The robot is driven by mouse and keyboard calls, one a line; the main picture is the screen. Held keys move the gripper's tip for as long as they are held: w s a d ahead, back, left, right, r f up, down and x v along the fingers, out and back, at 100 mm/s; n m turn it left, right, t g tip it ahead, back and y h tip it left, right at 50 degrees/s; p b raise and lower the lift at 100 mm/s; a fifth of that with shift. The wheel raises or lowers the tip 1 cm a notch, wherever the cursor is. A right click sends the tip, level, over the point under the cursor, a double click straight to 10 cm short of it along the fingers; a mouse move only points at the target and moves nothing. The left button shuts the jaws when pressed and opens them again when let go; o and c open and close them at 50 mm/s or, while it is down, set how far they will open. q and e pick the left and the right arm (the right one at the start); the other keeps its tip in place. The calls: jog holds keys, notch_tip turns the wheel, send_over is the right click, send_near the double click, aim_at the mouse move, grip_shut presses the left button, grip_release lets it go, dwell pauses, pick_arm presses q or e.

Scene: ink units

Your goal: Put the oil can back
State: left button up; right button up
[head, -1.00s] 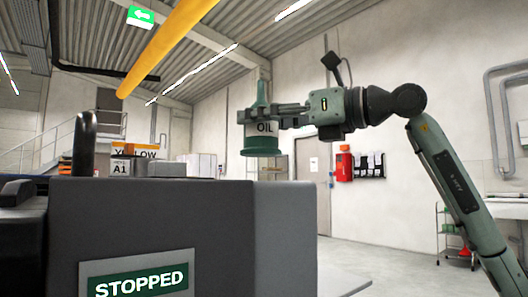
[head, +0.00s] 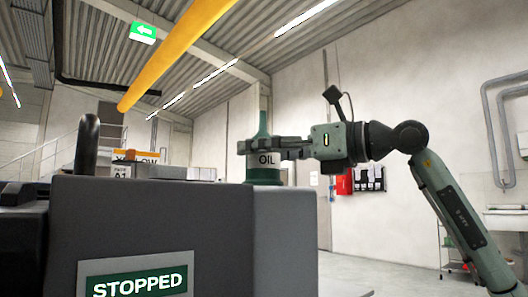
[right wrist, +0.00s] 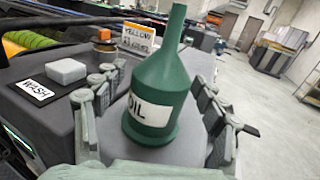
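The oil can (head: 264,175) is dark green with a tall spout and a white OIL label. In the head view its base is at the top edge of the grey machine (head: 200,225) marked STOPPED. In the right wrist view the can (right wrist: 155,95) appears upright on the dark grey top (right wrist: 95,150). My right gripper (head: 262,147) is around its upper body, level with the shoulder. In the right wrist view the gripper's fingers (right wrist: 157,92) stand on either side of the can, with a narrow gap showing at the left. My left gripper is not in view.
In the right wrist view a light grey block (right wrist: 67,71) and a WASH label (right wrist: 35,90) lie left of the can. A YELLOW sign (right wrist: 138,38) stands behind it. A dark upright handle (head: 86,145) rises at the machine's left. Open floor lies to the right.

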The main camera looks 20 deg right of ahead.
jog(key=shift+d+r, duration=0.1)
jog(key=shift+r, duration=0.05)
jog(key=v, duration=1.2)
